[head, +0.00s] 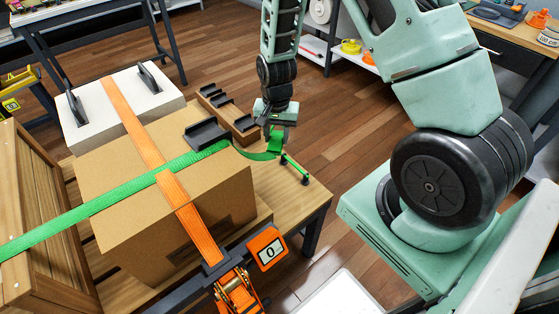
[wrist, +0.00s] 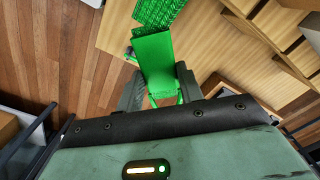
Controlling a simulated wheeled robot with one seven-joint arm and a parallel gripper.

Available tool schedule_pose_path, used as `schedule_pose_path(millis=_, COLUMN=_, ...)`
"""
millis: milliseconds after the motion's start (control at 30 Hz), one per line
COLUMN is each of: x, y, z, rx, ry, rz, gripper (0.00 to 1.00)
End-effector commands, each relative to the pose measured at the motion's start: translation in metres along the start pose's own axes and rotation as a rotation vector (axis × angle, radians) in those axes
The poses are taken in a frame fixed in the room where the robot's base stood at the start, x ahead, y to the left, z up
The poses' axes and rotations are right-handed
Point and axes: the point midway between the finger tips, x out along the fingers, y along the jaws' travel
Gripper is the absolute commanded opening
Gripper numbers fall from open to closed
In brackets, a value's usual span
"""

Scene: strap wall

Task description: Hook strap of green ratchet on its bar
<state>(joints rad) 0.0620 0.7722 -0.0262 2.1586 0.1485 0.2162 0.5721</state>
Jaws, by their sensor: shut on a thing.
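The green strap (head: 110,198) runs from the left edge across the top of the cardboard box, then droops over the box's right side. My gripper (head: 276,132) is shut on the strap's free end, just above the table's right part. In the wrist view the green strap end (wrist: 155,55) lies between the two fingers of my gripper (wrist: 158,88). The short green bar (head: 295,167) on black posts stands near the table's right corner, just below and right of my gripper. Whether the strap end touches the bar cannot be told. The green ratchet itself is not clearly visible.
A wooden crate (head: 30,220) stands left.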

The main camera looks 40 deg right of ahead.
Motion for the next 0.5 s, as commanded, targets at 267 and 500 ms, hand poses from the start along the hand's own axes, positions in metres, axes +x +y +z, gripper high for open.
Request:
schedule_pose_path(millis=267, x=0.067, y=0.009, z=-0.023, rx=0.500, ry=-0.006, rz=-0.007, gripper=0.11)
schedule_pose_path(millis=500, x=0.081, y=0.013, z=-0.031, rx=0.716, ry=-0.011, rz=-0.007, gripper=0.11)
